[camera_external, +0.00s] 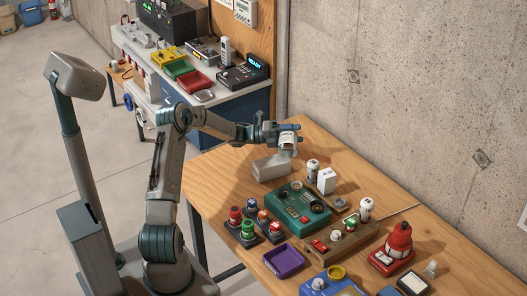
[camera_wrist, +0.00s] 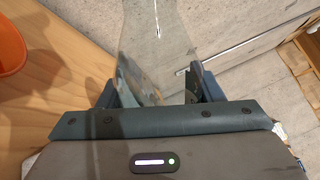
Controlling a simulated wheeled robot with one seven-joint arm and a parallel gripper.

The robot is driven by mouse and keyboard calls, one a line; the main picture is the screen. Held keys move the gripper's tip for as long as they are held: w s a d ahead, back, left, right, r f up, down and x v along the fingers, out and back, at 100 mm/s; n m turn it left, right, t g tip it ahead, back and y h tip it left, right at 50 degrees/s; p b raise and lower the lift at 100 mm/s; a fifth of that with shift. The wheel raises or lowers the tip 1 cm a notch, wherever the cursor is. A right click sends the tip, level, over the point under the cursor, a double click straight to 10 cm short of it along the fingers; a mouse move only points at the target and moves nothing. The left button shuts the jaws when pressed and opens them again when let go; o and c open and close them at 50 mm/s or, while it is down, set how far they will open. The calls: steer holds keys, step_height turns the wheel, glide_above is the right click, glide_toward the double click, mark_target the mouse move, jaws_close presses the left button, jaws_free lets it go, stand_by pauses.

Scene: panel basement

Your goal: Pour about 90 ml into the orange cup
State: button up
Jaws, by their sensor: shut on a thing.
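My gripper (camera_external: 297,133) is shut on a clear vessel (camera_external: 287,141) with a pale label, held above the far left part of the wooden table. In the wrist view the transparent vessel (camera_wrist: 155,45) sits between the two fingers of my gripper (camera_wrist: 157,92) and extends toward the top of the picture. I cannot tell how much liquid it holds. The orange cup (camera_wrist: 11,48) shows at the left edge of the wrist view, partly cut off, on the wood and apart from the vessel. I cannot make the cup out in the external view.
A grey block (camera_external: 271,168) lies below my gripper. A green device (camera_external: 299,207), a white box (camera_external: 326,181), a purple tray (camera_external: 284,262) and a red device (camera_external: 397,247) crowd the wooden table (camera_external: 225,166). A concrete wall (camera_external: 400,90) stands behind.

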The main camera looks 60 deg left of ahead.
steer(key=shift+a+r+n+p, duration=0.1)
steer(key=shift+r+n+p, duration=0.1)
steer(key=shift+n+p, duration=0.4)
steer(key=shift+w+f+p, duration=0.1)
steer(key=shift+w+p, duration=0.05)
steer(key=shift+p, duration=0.45)
steer(key=shift+w+a+f+n+t+p, duration=0.1)
steer(key=shift+a+f+n+t+p, duration=0.15)
steer(key=shift+n+p, duration=0.45)
steer(key=shift+n+y+p, duration=0.3)
steer(key=shift+n+p, duration=0.4)
steer(key=shift+p, duration=0.55)
steer(key=shift+d, duration=0.1)
steer(key=shift+s+d, duration=0.45)
steer(key=shift+s, duration=0.05)
steer(key=shift+p, duration=0.3)
steer(key=shift+f+n+t+p, duration=0.1)
steer(key=shift+n+t+p, duration=0.15)
steer(key=shift+n+p, duration=0.5)
stand_by(0.5)
